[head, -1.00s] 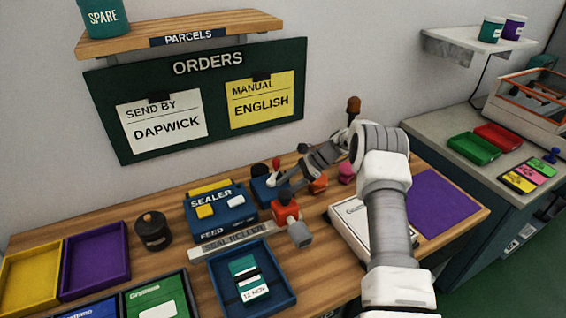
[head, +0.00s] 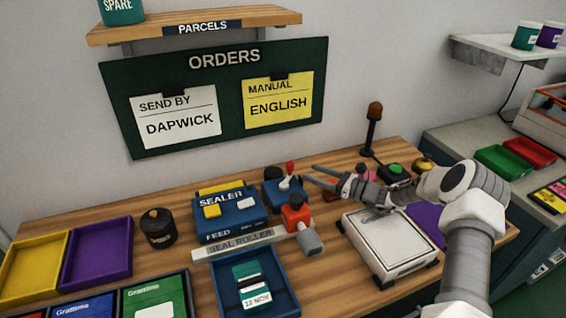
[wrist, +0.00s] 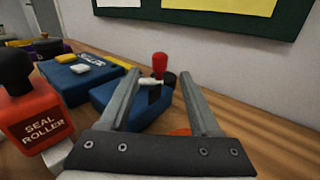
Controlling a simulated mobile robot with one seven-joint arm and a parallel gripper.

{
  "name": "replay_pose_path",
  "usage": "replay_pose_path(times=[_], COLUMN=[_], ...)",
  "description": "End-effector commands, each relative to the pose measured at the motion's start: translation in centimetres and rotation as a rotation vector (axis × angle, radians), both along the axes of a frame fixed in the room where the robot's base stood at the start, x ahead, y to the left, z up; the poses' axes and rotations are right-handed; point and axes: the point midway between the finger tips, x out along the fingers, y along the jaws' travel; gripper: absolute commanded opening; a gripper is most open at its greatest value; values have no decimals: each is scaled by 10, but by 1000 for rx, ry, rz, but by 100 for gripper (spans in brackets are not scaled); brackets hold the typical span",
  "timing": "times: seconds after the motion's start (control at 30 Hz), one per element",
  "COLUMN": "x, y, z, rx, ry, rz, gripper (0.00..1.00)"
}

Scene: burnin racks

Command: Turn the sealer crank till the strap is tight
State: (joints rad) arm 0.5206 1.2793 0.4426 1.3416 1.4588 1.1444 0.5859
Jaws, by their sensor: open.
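The sealer (head: 222,222) is a blue box with a yellow and a white button, standing at the middle of the bench. To its right is a smaller blue unit (head: 272,194) with a white lever and a red knob (head: 290,168), which looks like the crank. In the wrist view the red knob (wrist: 160,66) stands upright beyond my open fingers, seen between their tips. My gripper (head: 308,174) is open and empty, just right of the knob, apart from it as far as I can tell. I cannot make out a strap.
A red seal roller (head: 297,216) stands in front of the blue unit; it also shows at left in the wrist view (wrist: 38,122). A blue tray (head: 285,270) holds a teal package. A white scale (head: 388,245) lies under my arm. A dark post (head: 371,135) stands behind.

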Motion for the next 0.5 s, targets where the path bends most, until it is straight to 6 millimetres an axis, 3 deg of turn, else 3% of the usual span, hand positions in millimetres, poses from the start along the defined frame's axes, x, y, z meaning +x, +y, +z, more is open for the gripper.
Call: replay_pose_path(times=[0.3, 0.5], x=[34, 51], y=[64, 93], z=[-1, -1], rx=[0, -1], ry=[0, 0], rz=[4, 3], gripper=[64, 64])
